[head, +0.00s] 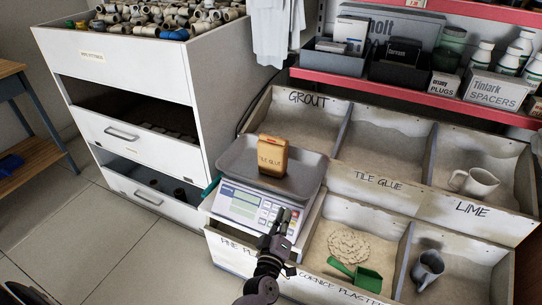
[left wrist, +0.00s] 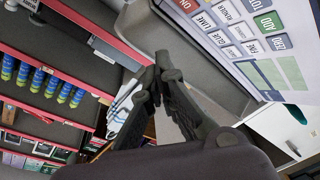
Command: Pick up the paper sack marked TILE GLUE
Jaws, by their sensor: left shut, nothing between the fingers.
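The small orange-brown paper sack (head: 272,158) marked TILE GLUE stands upright on the grey pan (head: 231,160) of a weighing scale. Its printed front shows in the head view. My left gripper (head: 286,214) is in front of the scale, below and a little right of the sack in the picture, apart from it. In the left wrist view the fingers of my left gripper (left wrist: 160,78) are together with nothing between them. The scale's keypad (left wrist: 238,38) shows close by there, and the sack does not show. My right gripper is not in view.
The scale (head: 240,203) stands among open bins labelled GROUT, TILE GLUE and LIME. One front bin holds a green scoop (head: 355,274) and pale powder. A white drawer cabinet (head: 150,100) is at left, red shelves (head: 400,84) behind.

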